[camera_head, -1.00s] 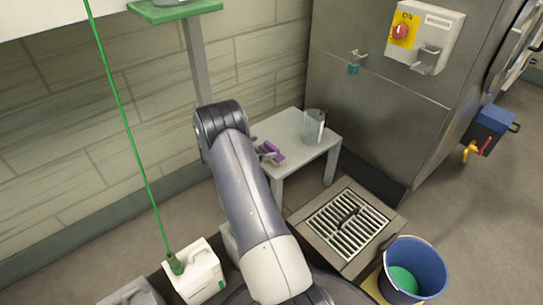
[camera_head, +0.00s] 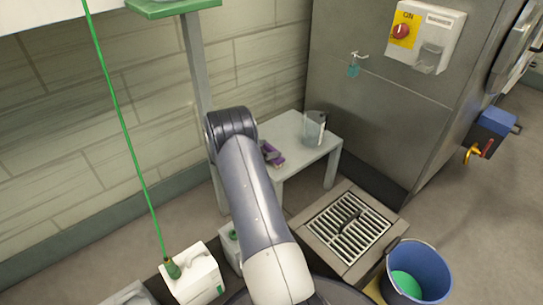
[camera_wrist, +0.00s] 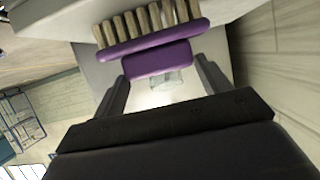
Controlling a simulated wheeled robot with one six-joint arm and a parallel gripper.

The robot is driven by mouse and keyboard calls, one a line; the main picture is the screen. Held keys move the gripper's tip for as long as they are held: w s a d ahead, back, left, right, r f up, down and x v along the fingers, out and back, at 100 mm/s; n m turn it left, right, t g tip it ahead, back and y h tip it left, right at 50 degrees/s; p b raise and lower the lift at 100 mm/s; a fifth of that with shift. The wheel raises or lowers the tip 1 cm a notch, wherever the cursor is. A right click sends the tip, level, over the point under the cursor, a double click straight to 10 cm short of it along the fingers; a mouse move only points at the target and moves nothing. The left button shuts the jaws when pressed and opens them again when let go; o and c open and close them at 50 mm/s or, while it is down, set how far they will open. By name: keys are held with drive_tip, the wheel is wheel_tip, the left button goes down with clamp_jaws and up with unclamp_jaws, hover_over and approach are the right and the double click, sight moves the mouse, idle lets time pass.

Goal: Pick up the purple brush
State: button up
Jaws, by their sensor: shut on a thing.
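The purple brush (camera_head: 273,155) is at the near left part of the small white table (camera_head: 311,152) in the head view, partly hidden behind my arm. In the wrist view the brush (camera_wrist: 158,58) shows its purple back and a row of pale bristles pointing away from my gripper. My gripper (camera_wrist: 160,84) has one dark finger on each side of the purple block and is shut on it. I cannot tell whether the brush touches the table.
A clear jug (camera_head: 314,128) stands on the table behind the brush. A steel cabinet (camera_head: 380,110) is to the right. A floor drain (camera_head: 348,222), a blue bucket (camera_head: 418,270) and a white canister (camera_head: 196,278) with a green hose are on the floor.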

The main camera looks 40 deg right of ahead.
drive_tip(key=shift+c, duration=1.1)
drive_tip(key=shift+r, duration=0.15)
